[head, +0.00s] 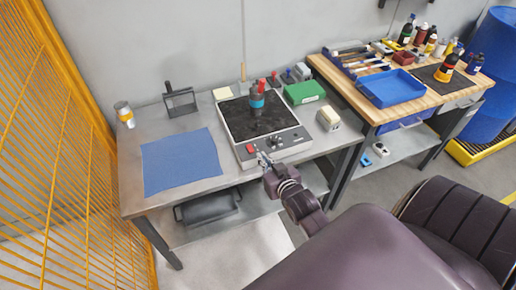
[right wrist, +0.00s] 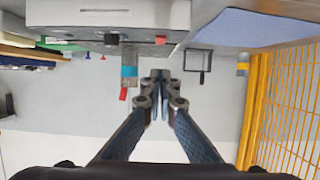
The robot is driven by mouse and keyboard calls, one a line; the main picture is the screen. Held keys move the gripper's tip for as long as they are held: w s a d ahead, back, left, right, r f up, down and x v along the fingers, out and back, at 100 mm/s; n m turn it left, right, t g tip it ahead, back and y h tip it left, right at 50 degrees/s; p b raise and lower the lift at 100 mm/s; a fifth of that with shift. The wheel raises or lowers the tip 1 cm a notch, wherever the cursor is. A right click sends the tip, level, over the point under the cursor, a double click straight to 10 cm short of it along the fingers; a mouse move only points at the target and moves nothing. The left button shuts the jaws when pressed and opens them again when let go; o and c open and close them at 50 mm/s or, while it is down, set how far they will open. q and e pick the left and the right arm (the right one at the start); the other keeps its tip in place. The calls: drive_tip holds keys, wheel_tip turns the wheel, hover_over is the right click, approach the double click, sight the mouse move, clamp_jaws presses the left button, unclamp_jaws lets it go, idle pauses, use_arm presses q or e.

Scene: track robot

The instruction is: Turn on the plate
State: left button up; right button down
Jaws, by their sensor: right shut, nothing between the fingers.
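The plate (head: 240,124) is a hot plate with a black top and a light front panel, standing on the grey metal bench. A red switch (head: 250,149) is at the left of its panel and a dark knob (head: 273,142) is near the middle. In the right wrist view, which looks upside down, the red switch (right wrist: 160,40) and the dark knob (right wrist: 111,38) show on the panel edge. My right gripper (head: 263,157) is shut and empty, close in front of the panel near the switch; its fingertips (right wrist: 160,74) also show. I cannot tell whether it touches. My left gripper is out of view.
A teal and dark container (head: 257,103) stands on the hot plate. A blue mat (head: 180,162) lies left on the bench. A green box (head: 304,92) and a small beige box (head: 329,118) stand to the right. A yellow mesh fence (head: 50,150) borders the left.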

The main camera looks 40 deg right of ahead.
drive_tip(key=shift+v, duration=1)
drive_tip(key=shift+f, duration=0.15)
drive_tip(key=s+a+f+n+g+y+b, duration=0.1)
drive_tip(key=s+a+f+g, duration=0.3)
drive_tip(key=f, duration=0.7)
drive_tip(key=s+a+f+n+y+b, duration=0.1)
drive_tip(key=s+a+f, duration=0.1)
drive_tip(key=s+f, duration=0.65)
drive_tip(key=s+a+f+g+y+b, duration=0.1)
drive_tip(key=s+a+f+g, duration=0.15)
drive_tip(key=f, duration=1.05)
drive_tip(key=s+a+f+n+g, duration=0.1)
drive_tip(key=s+f+g, duration=0.1)
drive_tip(key=s+f, duration=0.3)
drive_tip(key=s+a+f+n+g, duration=0.1)
drive_tip(key=s+f, duration=0.5)
drive_tip(key=s, duration=0.6)
drive_tip(key=s+a+f+n+g+b, duration=0.1)
drive_tip(key=s+f+g, duration=0.2)
drive_tip(key=s, duration=0.6)
wheel_tip(320, 180, down, 2)
drive_tip(key=shift+s+f, duration=0.15)
drive_tip(key=shift+s, duration=0.2)
